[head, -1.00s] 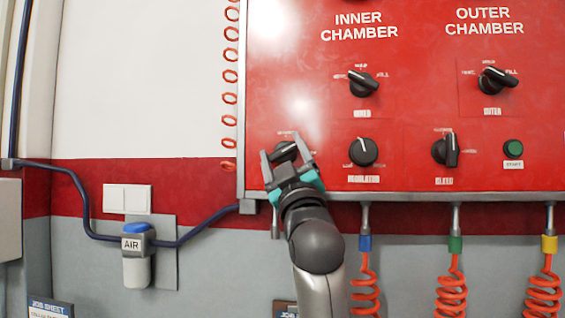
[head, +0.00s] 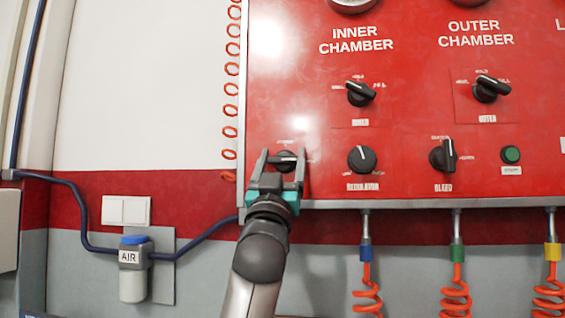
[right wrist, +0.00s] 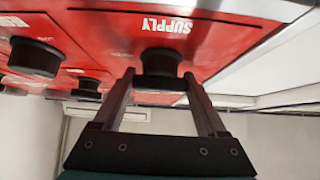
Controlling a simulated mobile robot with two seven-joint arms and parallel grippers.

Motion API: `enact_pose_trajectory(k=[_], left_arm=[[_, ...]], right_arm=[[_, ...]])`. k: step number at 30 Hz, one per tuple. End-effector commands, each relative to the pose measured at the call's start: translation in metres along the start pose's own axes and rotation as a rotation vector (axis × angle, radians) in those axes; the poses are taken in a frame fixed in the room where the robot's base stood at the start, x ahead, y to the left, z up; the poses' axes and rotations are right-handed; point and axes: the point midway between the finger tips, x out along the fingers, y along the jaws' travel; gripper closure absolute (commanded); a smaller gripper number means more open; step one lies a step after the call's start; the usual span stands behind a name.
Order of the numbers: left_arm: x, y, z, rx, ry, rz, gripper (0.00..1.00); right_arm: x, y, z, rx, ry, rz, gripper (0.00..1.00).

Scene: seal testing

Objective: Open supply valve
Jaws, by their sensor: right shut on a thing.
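The supply valve is a black knob (head: 287,160) at the lower left of the red panel (head: 310,120). In the right wrist view the same knob (right wrist: 160,64) sits under the upside-down word SUPPLY. My right gripper (head: 281,157) has its two fingers on either side of the knob and is shut on it. In the right wrist view its fingertips (right wrist: 158,82) flank the knob. The fingers partly hide the knob and its markings in the head view. My left gripper is not in view.
Right of the supply knob are the regulator knob (head: 361,159), bleed knob (head: 443,156) and green button (head: 510,154). The inner (head: 361,94) and outer (head: 491,88) chamber knobs are above. Orange coiled hoses (head: 367,297) hang below the panel. An AIR unit (head: 132,270) is on the wall.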

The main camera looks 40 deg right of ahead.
Motion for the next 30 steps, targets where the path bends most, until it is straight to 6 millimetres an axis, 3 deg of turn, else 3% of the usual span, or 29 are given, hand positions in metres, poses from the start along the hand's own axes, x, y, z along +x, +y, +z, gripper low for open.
enact_pose_trajectory(k=[11, 12, 18, 30], left_arm=[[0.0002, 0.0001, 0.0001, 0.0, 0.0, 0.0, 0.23], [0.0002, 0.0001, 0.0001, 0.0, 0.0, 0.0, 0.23], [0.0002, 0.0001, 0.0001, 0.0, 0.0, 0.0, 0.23], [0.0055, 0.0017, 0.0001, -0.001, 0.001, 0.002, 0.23]], right_arm=[[-0.0004, -0.0004, 0.0025, 0.004, -0.006, 0.0, 0.81], [-0.0004, -0.0004, 0.0025, 0.004, -0.006, 0.0, 0.22], [-0.0002, 0.0, 0.0015, 0.003, -0.004, 0.001, 0.0], [-0.0042, 0.0007, 0.0086, 0.002, -0.001, 0.002, 0.0]])
